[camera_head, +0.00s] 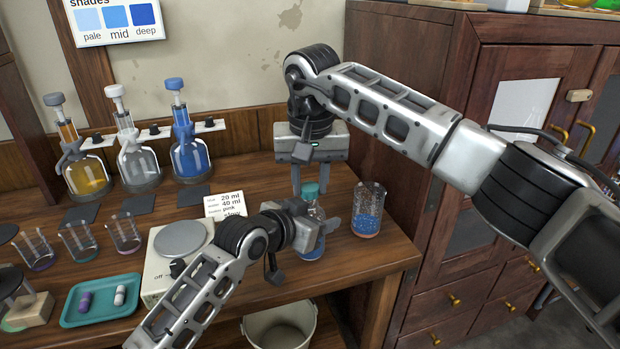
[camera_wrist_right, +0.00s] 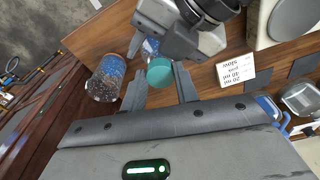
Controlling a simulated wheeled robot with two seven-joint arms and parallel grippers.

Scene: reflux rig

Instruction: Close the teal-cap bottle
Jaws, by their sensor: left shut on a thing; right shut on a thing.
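The bottle (camera_head: 313,251) is clear with blue liquid low in it and stands upright near the table's front edge, partly hidden by my left gripper. My left gripper (camera_head: 324,229) is shut on the bottle from the left. The teal cap (camera_head: 310,190) is right over the bottle's neck; I cannot tell whether it is seated or threaded. My right gripper (camera_head: 310,187) points down from above and is shut on the teal cap. In the right wrist view the teal cap (camera_wrist_right: 160,72) lies between the fingertips, with a bit of the blue bottle (camera_wrist_right: 150,46) behind it.
A beaker of blue liquid (camera_head: 367,212) stands close to the right of the bottle. A round-plate device (camera_head: 181,239) and a small note card (camera_head: 224,205) are to the left. Dispenser bottles stand at the back left, small beakers and a teal tray (camera_head: 73,317) at the front left.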

